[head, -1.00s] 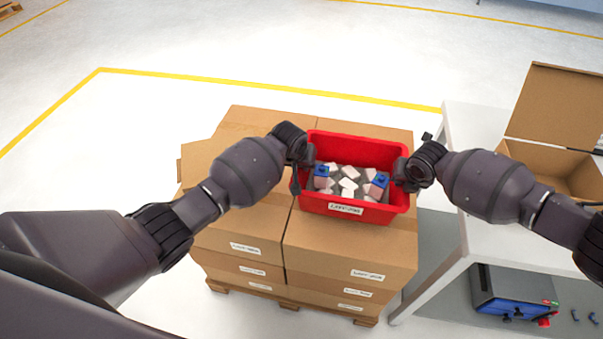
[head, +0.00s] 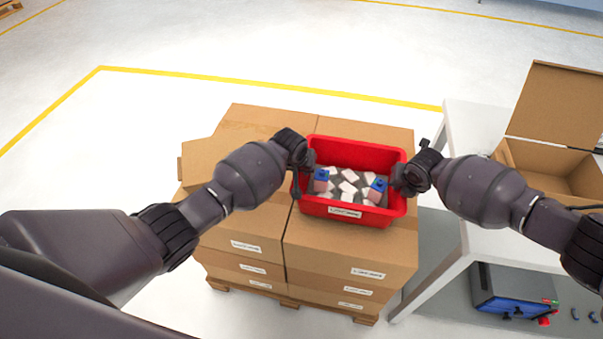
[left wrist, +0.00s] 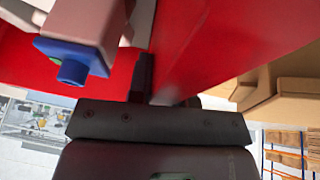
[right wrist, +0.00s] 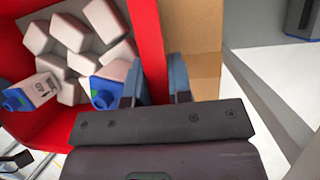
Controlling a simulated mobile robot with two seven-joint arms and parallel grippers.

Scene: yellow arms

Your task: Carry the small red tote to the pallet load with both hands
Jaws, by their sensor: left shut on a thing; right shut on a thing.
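The small red tote (head: 318,207) is over the top of the pallet load (head: 350,245), a stack of cardboard boxes on a wooden pallet. It looks about level; I cannot tell whether it touches the boxes. White blocks and two blue-capped cartons lie inside it. My left gripper (head: 305,165) is shut on the tote's left wall, which also shows in the left wrist view (left wrist: 200,50). My right gripper (head: 400,177) is shut on the right wall, seen in the right wrist view (right wrist: 148,40). The fingertips are partly hidden.
A white table (head: 480,225) stands at the right, close to the load, with an open cardboard box (head: 555,165) on it. A blue and grey case (head: 512,290) is on its lower shelf. Yellow floor lines (head: 250,84) run behind the load; the floor there is clear.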

